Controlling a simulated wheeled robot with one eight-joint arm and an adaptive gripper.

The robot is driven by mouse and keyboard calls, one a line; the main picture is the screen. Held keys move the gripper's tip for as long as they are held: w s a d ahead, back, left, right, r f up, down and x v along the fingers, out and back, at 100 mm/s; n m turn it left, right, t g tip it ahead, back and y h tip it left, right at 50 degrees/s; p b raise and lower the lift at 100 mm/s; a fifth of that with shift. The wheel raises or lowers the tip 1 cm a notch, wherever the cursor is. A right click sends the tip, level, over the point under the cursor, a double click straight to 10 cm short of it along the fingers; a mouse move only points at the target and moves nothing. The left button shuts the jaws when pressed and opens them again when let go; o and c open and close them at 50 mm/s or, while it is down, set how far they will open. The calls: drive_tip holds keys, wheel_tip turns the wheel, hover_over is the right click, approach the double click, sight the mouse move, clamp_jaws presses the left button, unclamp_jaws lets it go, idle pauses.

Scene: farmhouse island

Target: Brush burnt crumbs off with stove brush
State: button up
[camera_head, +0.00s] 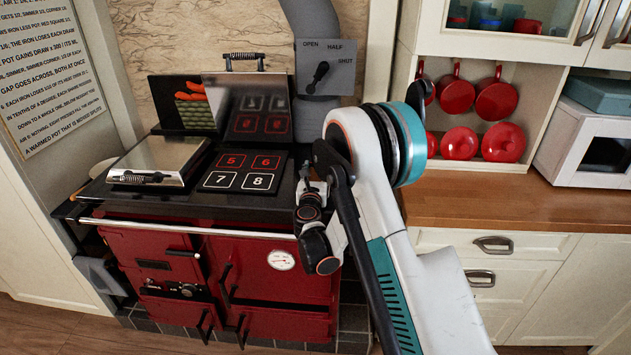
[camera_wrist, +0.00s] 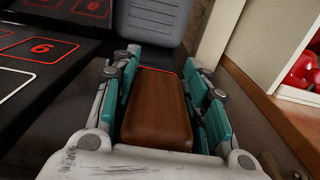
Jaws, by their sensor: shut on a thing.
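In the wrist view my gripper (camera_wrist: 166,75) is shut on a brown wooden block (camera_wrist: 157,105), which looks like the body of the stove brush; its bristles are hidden. The block lies between the teal finger pads, above the dark stove top at the right of the hotplate. In the head view the gripper is largely hidden by my arm. The black hotplate (camera_head: 243,171), marked 5 to 8 in red and white squares, is uncovered, with its lid (camera_head: 247,105) raised behind it. It also shows in the wrist view (camera_wrist: 40,52). I cannot make out any burnt crumbs.
The red range (camera_head: 180,262) has a rail along its front. A shut lid (camera_head: 158,158) covers its left plate. A grey flue (camera_head: 315,115) with a damper plate (camera_head: 325,68) rises behind. A wooden counter (camera_head: 500,200) lies right, with red pans (camera_head: 457,97) and a microwave (camera_head: 590,145).

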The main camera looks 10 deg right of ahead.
drive_tip(key=shift+r+p, duration=1.15)
drive_tip(key=shift+r, duration=1.4)
